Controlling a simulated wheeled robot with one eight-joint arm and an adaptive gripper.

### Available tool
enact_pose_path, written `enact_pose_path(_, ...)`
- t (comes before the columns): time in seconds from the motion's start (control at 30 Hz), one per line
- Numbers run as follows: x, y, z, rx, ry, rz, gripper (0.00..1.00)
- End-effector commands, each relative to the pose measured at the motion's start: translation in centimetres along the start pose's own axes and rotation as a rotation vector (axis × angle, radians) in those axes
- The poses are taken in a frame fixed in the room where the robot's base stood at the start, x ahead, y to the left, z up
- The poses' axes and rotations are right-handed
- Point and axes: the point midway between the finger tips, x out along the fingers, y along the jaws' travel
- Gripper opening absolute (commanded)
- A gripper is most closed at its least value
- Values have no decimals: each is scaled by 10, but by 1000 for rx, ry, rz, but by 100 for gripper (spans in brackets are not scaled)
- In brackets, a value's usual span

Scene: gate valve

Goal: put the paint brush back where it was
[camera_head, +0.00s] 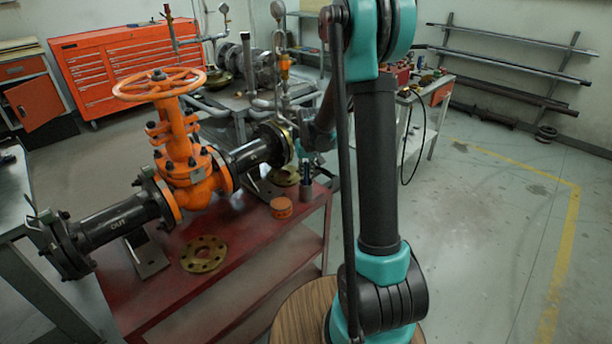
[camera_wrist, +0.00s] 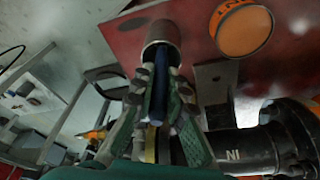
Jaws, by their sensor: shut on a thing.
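In the wrist view my gripper (camera_wrist: 158,80) is shut on a thin dark blue thing (camera_wrist: 158,98), which I take to be the paint brush. A yellow strip (camera_wrist: 150,146) shows lower between the fingers. The brush points toward a grey metal cup (camera_wrist: 162,32) with an open mouth. I cannot tell whether its tip is inside the cup. In the head view my gripper (camera_head: 308,163) is small and partly hidden, above the right side of the red table (camera_head: 240,255). The brush cannot be made out clearly there. A grey cylinder (camera_head: 306,190), likely the cup, stands below the gripper.
An orange tin (camera_head: 281,207) stands close left of the cup in the head view and also shows in the wrist view (camera_wrist: 241,30). The orange gate valve (camera_head: 190,165) and its black pipe (camera_head: 258,152) stand left. A brass flange (camera_head: 204,254) lies in front.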

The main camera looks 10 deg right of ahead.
Motion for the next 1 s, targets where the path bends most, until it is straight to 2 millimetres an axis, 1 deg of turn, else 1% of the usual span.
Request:
enact_pose_path(0.03,6,0,1,0,0,0,0)
enact_pose_path(0.1,11,0,3,0,0,0,0)
enact_pose_path(0.47,14,0,4,0,0,0,0)
enact_pose_path(0.5,15,0,4,0,0,0,14)
enact_pose_path(0.67,14,0,4,0,0,0,34)
enact_pose_path(1.0,12,0,3,0,0,0,34)
